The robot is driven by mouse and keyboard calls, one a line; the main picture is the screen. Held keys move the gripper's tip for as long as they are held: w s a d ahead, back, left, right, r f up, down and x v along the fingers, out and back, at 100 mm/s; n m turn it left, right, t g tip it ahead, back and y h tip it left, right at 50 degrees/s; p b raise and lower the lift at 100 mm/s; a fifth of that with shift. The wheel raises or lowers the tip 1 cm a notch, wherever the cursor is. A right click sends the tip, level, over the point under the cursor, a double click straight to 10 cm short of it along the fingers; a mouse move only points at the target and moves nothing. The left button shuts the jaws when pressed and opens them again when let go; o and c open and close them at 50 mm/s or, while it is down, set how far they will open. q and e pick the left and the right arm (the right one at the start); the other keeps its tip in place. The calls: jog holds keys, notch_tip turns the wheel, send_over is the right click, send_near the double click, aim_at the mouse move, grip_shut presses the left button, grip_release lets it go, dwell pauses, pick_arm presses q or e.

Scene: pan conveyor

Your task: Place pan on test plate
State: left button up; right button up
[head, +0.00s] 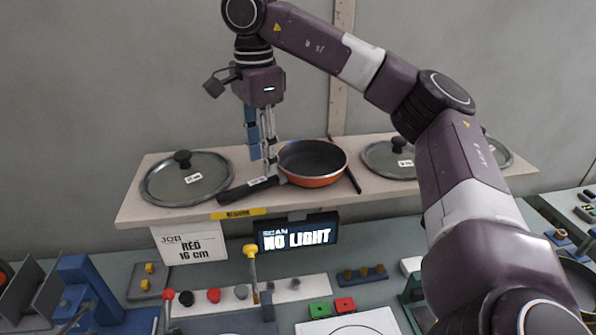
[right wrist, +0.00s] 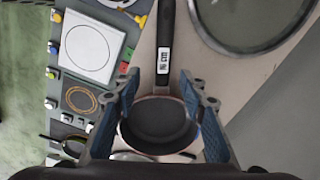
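The pan (head: 318,181) has an orange-red outside, a dark inside and a black handle (head: 235,193) with a white label. It sits on the wall shelf, its handle pointing left and toward the front edge. My right gripper (head: 269,163) points down over the handle, close to the pan's rim. In the right wrist view its fingers (right wrist: 160,82) are spread, with the pan (right wrist: 158,122) and handle between them; contact is not visible. A white plate with a circle (head: 375,320), likely the test plate, is partly cut off below; it also shows in the right wrist view (right wrist: 87,35). My left gripper is out of view.
Glass lids (head: 170,190) lie on the shelf (head: 150,215) left and right of the pan. Below, a display (head: 297,236) reads "NO LIGHT" and a job card (head: 190,246) reads "RED 16 cm". A yellow-knobbed lever (head: 250,252) and several buttons stand on the bench.

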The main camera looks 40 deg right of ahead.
aim_at(259, 181)
jog(key=shift+a+f, duration=0.1)
jog(key=shift+f, duration=0.35)
jog(key=f+p, duration=0.1)
jog(key=f, duration=0.1)
jog(key=f+p, duration=0.1)
jog(key=f, duration=0.1)
jog(key=shift+w+a+f+p, duration=0.15)
jog(key=shift+w+p, duration=0.05)
jog(key=shift+p, duration=0.2)
jog(key=shift+f, duration=0.25)
jog(key=shift+a+f, duration=0.1)
grip_shut()
